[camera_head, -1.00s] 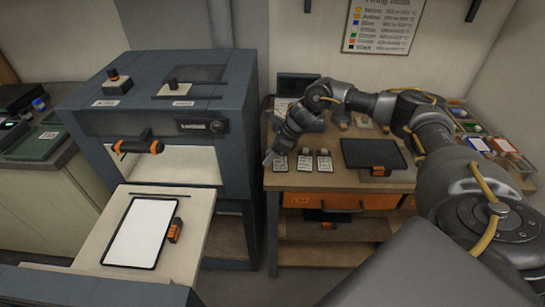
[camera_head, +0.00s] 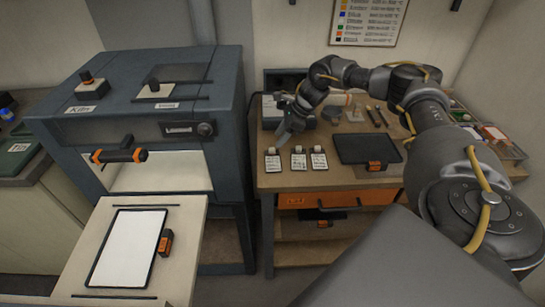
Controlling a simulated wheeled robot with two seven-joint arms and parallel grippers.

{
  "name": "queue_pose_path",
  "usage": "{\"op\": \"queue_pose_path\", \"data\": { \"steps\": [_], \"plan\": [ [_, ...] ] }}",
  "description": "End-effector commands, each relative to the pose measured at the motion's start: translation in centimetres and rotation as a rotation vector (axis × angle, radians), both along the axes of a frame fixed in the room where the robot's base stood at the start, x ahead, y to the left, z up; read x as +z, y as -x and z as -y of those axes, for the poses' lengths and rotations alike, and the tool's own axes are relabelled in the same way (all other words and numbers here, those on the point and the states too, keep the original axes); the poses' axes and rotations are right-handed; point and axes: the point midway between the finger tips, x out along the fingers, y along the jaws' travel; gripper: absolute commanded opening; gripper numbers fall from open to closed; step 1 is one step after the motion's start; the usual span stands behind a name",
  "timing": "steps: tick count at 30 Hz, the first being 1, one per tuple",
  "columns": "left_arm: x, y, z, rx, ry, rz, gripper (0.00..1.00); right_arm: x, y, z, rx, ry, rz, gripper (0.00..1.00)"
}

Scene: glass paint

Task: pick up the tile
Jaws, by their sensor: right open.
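Three small pale tiles with dark markings lie in a row near the front edge of the wooden bench: the left tile (camera_head: 272,163), the middle tile (camera_head: 299,162) and the right tile (camera_head: 319,161). Which one is meant cannot be told. My right gripper (camera_head: 281,139) points down just behind the left tile, above the bench. It is open; nothing shows between its fingers, though they are small and dark here. My left gripper is not in view.
A dark tray (camera_head: 368,148) with an orange handle sits right of the tiles. A kiln (camera_head: 150,120) stands left, with a white board (camera_head: 128,248) on a shelf before it. Several containers (camera_head: 495,140) line the bench's right end. An orange drawer (camera_head: 300,200) is below.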

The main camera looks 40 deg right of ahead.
Motion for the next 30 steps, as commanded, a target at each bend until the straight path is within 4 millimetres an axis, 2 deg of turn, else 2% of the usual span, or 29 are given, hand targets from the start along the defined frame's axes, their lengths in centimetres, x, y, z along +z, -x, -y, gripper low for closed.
{"op": "queue_pose_path", "data": {
  "steps": [4, 11, 16, 23, 25, 30],
  "plan": [
    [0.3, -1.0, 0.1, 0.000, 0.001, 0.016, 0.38, -0.2, 0.0, -0.1, 0.000, 0.001, -0.001, 0.46],
    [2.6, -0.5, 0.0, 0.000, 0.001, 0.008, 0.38, -2.6, -0.2, -1.7, 0.001, -0.001, -0.004, 0.46],
    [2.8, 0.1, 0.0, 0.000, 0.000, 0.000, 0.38, -4.4, -0.8, -2.3, 0.000, -0.001, -0.001, 0.46],
    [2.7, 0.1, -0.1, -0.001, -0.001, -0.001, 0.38, -4.8, -0.9, -2.3, -0.001, -0.001, 0.000, 0.46],
    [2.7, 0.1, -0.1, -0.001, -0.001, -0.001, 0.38, -4.7, -0.9, -2.3, -0.001, -0.001, 0.000, 0.41],
    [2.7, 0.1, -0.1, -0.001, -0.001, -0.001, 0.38, -4.7, -0.9, -2.3, -0.001, -0.001, 0.000, 0.19]
  ]
}}
